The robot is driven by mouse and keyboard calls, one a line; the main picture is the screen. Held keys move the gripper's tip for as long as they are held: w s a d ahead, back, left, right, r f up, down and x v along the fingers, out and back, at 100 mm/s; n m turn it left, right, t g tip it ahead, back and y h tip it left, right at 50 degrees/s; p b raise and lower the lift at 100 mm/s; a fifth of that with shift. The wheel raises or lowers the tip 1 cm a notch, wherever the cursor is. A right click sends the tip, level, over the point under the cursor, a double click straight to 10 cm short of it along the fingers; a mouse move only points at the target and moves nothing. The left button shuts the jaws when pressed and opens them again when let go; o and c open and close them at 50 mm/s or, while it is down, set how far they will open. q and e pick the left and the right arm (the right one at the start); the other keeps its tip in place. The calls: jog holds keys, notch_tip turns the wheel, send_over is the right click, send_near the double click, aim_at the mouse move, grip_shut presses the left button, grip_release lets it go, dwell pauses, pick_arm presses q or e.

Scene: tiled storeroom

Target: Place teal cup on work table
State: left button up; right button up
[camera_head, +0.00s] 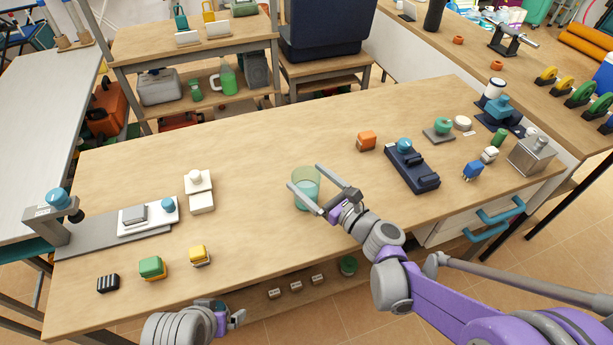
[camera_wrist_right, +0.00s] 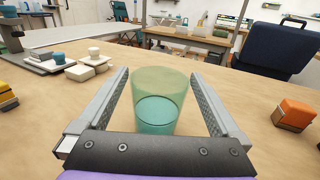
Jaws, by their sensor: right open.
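The teal cup (camera_head: 306,187) is a see-through greenish cup standing upright on the wooden work table (camera_head: 250,150), near its middle. My right gripper (camera_head: 304,190) is open around the cup, with one finger on either side. In the right wrist view the cup (camera_wrist_right: 157,108) stands between the two fingers of the gripper (camera_wrist_right: 160,95), with gaps visible on both sides. My left gripper (camera_head: 238,317) is low at the table's front edge, and its fingers are too small and turned away to read.
An orange block (camera_head: 366,141) and a dark blue device (camera_head: 412,168) stand right of the cup. White blocks (camera_head: 199,192) and a white scale-like device (camera_head: 148,216) stand left. Yellow (camera_head: 200,255) and green (camera_head: 152,268) blocks sit front left. The table around the cup is clear.

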jog(key=v, duration=1.1)
jog(key=s+a+f+n+g, duration=0.1)
jog(key=n, duration=0.2)
jog(key=s+a+f+n+g+h, duration=0.1)
jog(key=s+n, duration=0.1)
jog(key=s+a+f+n+g, duration=0.1)
jog(key=s+f+n+g, duration=0.1)
jog(key=n, duration=0.1)
jog(key=shift+n+h, duration=0.3)
jog(key=shift+h, duration=0.1)
jog(key=s+d+f+n+g+h, duration=0.2)
jog(key=s+d+n+h, duration=0.3)
jog(key=s+n, duration=0.2)
jog(key=s+d+f+n+g+h, duration=0.2)
jog(key=s+d+n+h, duration=0.3)
jog(key=n, duration=0.7)
jog(key=shift+s+d+f+g, duration=0.4)
jog(key=shift+s+d+f, duration=0.4)
jog(key=shift+s, duration=0.3)
jog(key=shift+a+p, duration=0.1)
jog(key=shift+p, duration=0.2)
